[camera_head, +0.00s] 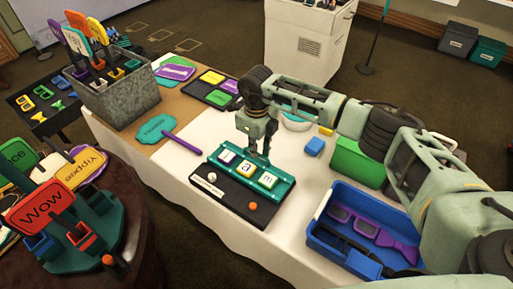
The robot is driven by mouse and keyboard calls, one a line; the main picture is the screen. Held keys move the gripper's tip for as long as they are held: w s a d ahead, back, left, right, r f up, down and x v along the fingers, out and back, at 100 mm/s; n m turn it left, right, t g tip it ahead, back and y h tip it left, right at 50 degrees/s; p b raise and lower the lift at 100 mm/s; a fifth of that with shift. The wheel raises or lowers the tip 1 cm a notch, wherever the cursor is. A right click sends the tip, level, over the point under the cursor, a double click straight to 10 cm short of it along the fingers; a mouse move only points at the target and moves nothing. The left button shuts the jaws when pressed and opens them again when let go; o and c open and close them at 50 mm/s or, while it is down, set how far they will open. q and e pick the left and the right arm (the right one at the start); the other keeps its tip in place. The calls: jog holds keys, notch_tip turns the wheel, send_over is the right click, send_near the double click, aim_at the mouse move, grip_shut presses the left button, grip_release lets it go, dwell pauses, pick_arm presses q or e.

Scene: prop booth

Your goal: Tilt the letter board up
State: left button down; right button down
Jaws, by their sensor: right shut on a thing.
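The letter board is a teal panel (285,194) on a dark base (228,194), lying on the white-covered table. A white knob (211,177) and an orange knob (252,206) sit on the base's front part. My right gripper (262,156) points down at the panel's back edge, behind the tiles, and is shut on the letter board there. The exact contact is hard to see. The panel's tilt angle is hard to judge. My left gripper is out of view.
A blue bin (318,236) with purple glasses and a bow tie stands at the right, near a green box (352,161). A blue block (314,146) lies behind the board. A purple-handled sign (156,129) lies to its left. Prop signs stand on the round table (130,235) at left.

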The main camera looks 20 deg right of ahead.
jog(key=shift+s+a+r, duration=0.1)
jog(key=shift+a+r, duration=0.05)
jog(key=shift+r, duration=0.05)
jog(key=shift+s+a+r, duration=0.5)
jog(key=shift+a+r, duration=0.1)
jog(key=shift+r, duration=0.1)
jog(key=shift+s+a+r, duration=0.35)
jog(key=shift+s+a, duration=0.25)
jog(key=shift+s+a+r, duration=0.3)
jog(key=shift+s+a, duration=0.25)
jog(key=shift+a, duration=0.15)
jog(key=c, duration=1.9)
grip_release()
jog(key=shift+a, duration=0.15)
jog(key=shift+o, duration=0.2)
jog(key=shift+r, duration=0.1)
jog(key=shift+w+d+r, duration=0.2)
jog(key=shift+w, duration=0.05)
